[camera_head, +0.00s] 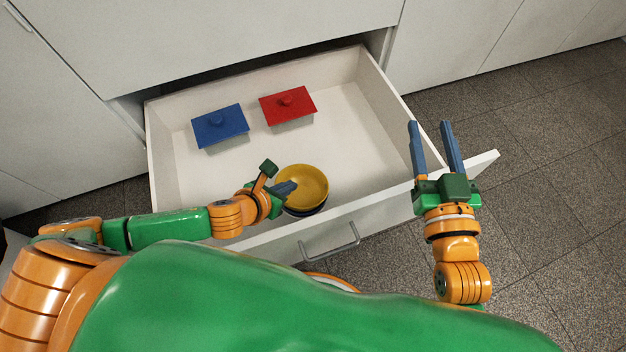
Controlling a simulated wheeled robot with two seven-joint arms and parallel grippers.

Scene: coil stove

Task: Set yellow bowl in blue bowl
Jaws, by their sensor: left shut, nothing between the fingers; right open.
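The yellow bowl (306,184) sits upright in the open drawer, near its front wall. A dark blue rim, the blue bowl (313,212), shows just under the yellow bowl's near side. The yellow bowl appears to rest in it, and most of the blue bowl is hidden. My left gripper (290,187) is shut and empty, with its fingertips at the yellow bowl's left edge; I cannot tell whether they touch it. My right gripper (431,135) is open and empty, over the drawer's right front corner, away from the bowls.
The white drawer (395,115) is pulled out, with a metal handle (330,242) on its front. The drawer floor right of the bowls is clear.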

